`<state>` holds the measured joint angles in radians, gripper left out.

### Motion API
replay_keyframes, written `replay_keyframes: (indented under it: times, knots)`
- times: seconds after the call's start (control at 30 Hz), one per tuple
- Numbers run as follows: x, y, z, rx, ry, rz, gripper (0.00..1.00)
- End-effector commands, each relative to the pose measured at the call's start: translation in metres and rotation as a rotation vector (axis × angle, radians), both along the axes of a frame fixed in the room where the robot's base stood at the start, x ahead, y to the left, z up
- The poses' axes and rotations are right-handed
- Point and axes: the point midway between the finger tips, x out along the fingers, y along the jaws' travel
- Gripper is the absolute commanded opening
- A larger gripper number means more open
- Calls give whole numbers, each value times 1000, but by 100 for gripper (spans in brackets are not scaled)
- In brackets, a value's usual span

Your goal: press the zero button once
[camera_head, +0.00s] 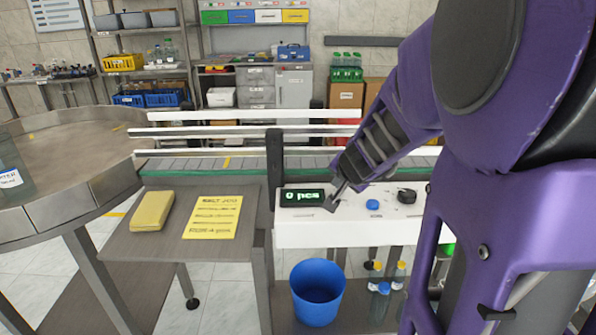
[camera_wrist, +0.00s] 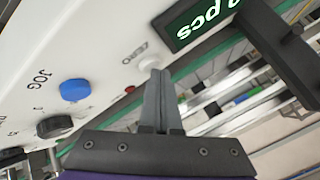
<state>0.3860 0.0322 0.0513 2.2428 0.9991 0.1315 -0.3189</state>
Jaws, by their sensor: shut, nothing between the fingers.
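The zero button is a pale round button (camera_wrist: 148,62) beside the "ZERO" lettering on the white control panel (camera_head: 300,233). In the wrist view the shut fingertips of my gripper (camera_wrist: 159,72) are right at it and cover part of it. I cannot tell whether they touch it. In the head view my gripper (camera_head: 334,205) points down at the panel, just right of the display, and the button is not clear there. The display (camera_head: 302,197) reads "0 pcs" in green; part of it shows in the wrist view (camera_wrist: 190,22).
A blue JOG button (camera_head: 373,204) and a black knob (camera_head: 406,196) sit right of my gripper. A small red spot (camera_wrist: 130,89) is near the fingers. A dark post (camera_head: 274,170) and white rails stand beside and behind the panel. A blue bin (camera_head: 317,300) stands below.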

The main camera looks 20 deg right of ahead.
Motion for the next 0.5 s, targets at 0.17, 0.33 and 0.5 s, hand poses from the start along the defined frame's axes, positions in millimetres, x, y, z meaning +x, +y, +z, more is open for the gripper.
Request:
replay_keyframes:
  times: [0.17, 0.33, 0.5]
  knots:
    - [0, 0, -1, 0, 2, 1, 0]
    - [0, 1, 0, 1, 3, 2, 0]
    - [-1, 0, 8, 1, 2, 1, 0]
